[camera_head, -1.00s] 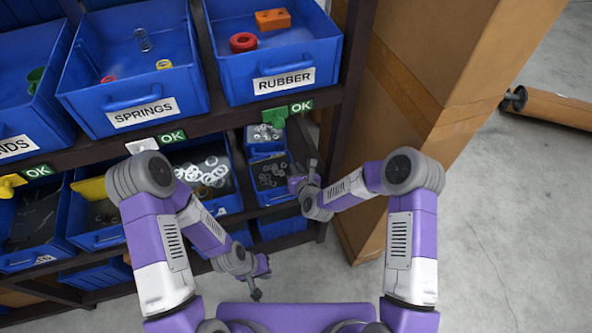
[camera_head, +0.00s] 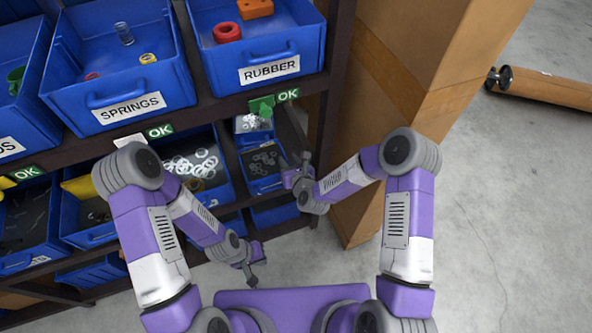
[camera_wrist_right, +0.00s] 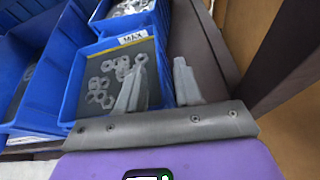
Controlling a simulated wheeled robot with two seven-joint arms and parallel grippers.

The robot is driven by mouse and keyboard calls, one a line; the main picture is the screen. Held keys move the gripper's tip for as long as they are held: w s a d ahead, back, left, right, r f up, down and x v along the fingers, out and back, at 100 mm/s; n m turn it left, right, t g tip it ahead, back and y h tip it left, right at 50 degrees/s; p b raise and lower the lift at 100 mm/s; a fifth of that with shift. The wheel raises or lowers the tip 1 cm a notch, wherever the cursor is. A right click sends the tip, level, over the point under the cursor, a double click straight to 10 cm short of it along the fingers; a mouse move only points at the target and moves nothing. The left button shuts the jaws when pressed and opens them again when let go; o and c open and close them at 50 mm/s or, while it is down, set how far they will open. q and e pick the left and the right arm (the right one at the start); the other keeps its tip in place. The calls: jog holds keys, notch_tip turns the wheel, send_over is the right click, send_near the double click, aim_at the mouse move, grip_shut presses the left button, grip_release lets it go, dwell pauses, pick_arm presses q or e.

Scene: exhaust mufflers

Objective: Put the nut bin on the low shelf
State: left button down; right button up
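The nut bin is a small blue bin (camera_head: 272,184) with light metal nuts, at the right end of the middle shelf row. In the right wrist view it (camera_wrist_right: 73,92) fills the centre left. My right gripper (camera_wrist_right: 158,84) is open at its right wall, one finger over the inside and the other outside. It is at the bin's right side in the head view (camera_head: 301,168); contact cannot be told. My left gripper (camera_head: 258,267) looks open and empty, in front of the lower shelves. The low shelf is mostly hidden; a blue bin (camera_head: 276,212) shows below the nut bin.
Another small bin (camera_head: 253,134) with metal parts stands behind the nut bin. A bin of washers (camera_head: 222,193) is to its left. SPRINGS (camera_head: 130,107) and RUBBER (camera_head: 268,70) bins stand above. A cardboard box (camera_head: 400,85) is close on the right; open floor (camera_head: 510,230) lies beyond.

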jog(key=p+v, duration=0.2)
jog(key=v, duration=0.6)
jog(key=s+d+f+n+g, duration=0.3)
jog(key=s+f+n+g, duration=0.3)
jog(key=s+n, duration=0.4)
jog(key=s+d+f+n+g, duration=0.3)
jog(key=s+f+n+g, duration=0.3)
jog(key=s+n, duration=0.5)
jog(key=n, duration=0.9)
jog(key=shift+d+f+n, duration=0.25)
jog(key=shift+f+n, duration=0.1)
jog(key=shift+n, duration=0.05)
